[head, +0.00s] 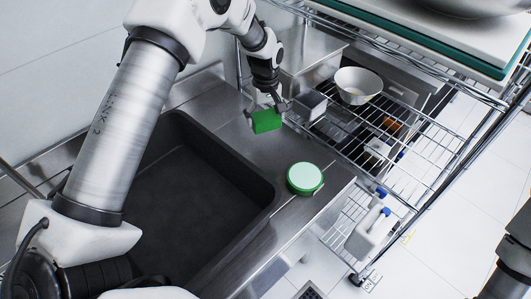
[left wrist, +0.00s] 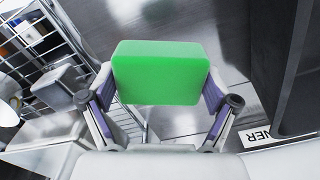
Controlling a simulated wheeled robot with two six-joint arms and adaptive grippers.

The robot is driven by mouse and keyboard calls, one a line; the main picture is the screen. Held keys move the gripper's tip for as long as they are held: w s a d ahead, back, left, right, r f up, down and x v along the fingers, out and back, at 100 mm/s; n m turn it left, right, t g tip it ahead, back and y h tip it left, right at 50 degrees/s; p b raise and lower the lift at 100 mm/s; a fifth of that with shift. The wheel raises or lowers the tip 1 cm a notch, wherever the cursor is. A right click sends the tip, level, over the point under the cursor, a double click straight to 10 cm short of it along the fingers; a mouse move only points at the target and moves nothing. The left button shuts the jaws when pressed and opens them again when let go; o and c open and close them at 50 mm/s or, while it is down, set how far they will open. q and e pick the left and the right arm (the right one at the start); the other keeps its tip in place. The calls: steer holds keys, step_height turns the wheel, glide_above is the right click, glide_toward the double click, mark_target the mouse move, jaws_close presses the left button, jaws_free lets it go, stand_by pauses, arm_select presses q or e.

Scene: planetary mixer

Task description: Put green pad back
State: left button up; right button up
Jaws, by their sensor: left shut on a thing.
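The green pad (head: 266,121) is a bright green block in my left gripper (head: 267,104), above the steel counter to the right of the sink. In the left wrist view the pad (left wrist: 160,72) sits between the two fingers of my left gripper (left wrist: 160,95), which are shut on its sides. The pad hides part of the counter behind it. A round container with a pale green top (head: 304,178) stands on the counter near its front edge, apart from the pad. My right gripper does not show; only part of my right arm is at the lower right of the head view.
A dark sink basin (head: 190,200) lies left of the pad. A wire rack (head: 410,150) stands to the right, with a white bowl (head: 358,85) and several items on its shelves. The counter (head: 262,158) between the pad and the round container is clear.

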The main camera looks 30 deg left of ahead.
arm_select(q)
steer(key=p, duration=0.3)
glide_toward(266, 153)
step_height(266, 153, down, 5)
steer(key=shift+f, duration=0.7)
steer(key=o, duration=1.1)
steer(key=shift+r, duration=0.3)
step_height(266, 153, up, 11)
steer(key=b, duration=0.4)
steer(key=shift+r, duration=0.35)
